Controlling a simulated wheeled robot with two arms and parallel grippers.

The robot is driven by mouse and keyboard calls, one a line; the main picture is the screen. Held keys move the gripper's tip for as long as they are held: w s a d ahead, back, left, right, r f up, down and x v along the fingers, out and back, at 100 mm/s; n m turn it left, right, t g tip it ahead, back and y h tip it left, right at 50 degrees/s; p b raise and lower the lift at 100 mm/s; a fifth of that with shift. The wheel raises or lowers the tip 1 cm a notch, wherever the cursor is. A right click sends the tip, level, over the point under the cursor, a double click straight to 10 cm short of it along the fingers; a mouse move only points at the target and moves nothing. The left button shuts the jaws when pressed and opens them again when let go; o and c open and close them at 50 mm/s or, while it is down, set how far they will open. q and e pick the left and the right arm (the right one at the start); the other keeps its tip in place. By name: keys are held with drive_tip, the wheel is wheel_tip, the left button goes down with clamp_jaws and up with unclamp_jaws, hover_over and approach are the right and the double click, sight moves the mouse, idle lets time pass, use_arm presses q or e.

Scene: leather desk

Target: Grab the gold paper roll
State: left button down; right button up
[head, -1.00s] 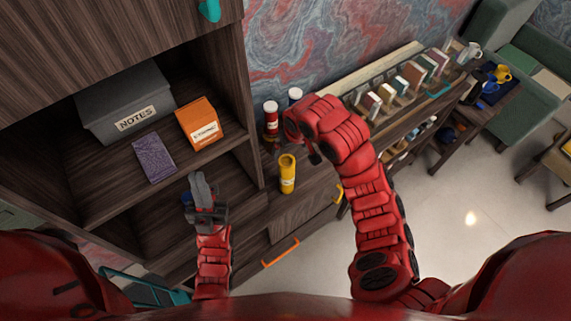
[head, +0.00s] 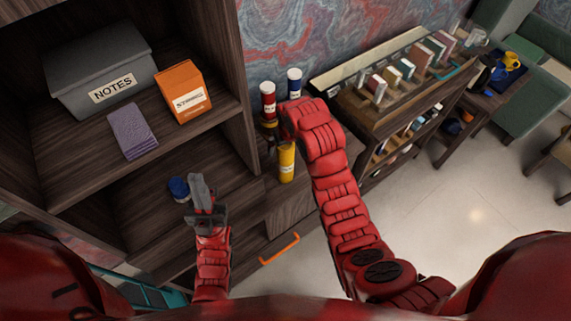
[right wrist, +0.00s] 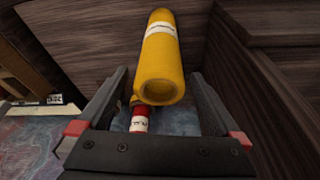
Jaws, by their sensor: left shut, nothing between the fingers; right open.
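The gold paper roll (head: 287,165) is a yellow cylinder with a pale label, standing upright on the low cabinet top. My right gripper (head: 271,138) is beside it, mostly hidden behind my red wrist in the head view. In the right wrist view the roll (right wrist: 158,42) shows its hollow end between the two open fingers (right wrist: 158,78). Gaps show on both sides, and I cannot tell whether it lies fully within the jaws. My left gripper (head: 203,193) is shut and empty, in front of the lower shelf at the left.
A red roll (head: 268,98) and a blue roll (head: 294,83) stand behind the gold one. The shelf holds a grey NOTES box (head: 100,75), an orange box (head: 183,92) and a purple item (head: 132,131). A blue object (head: 179,188) is near my left gripper. A book rack (head: 405,75) stands at the right.

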drive_tip(key=p+x, duration=0.2)
drive_tip(key=x, duration=0.1)
drive_tip(key=shift+s+d+f, duration=0.15)
drive_tip(key=shift+f, duration=0.55)
clamp_jaws()
drive_tip(key=shift+r, duration=0.1)
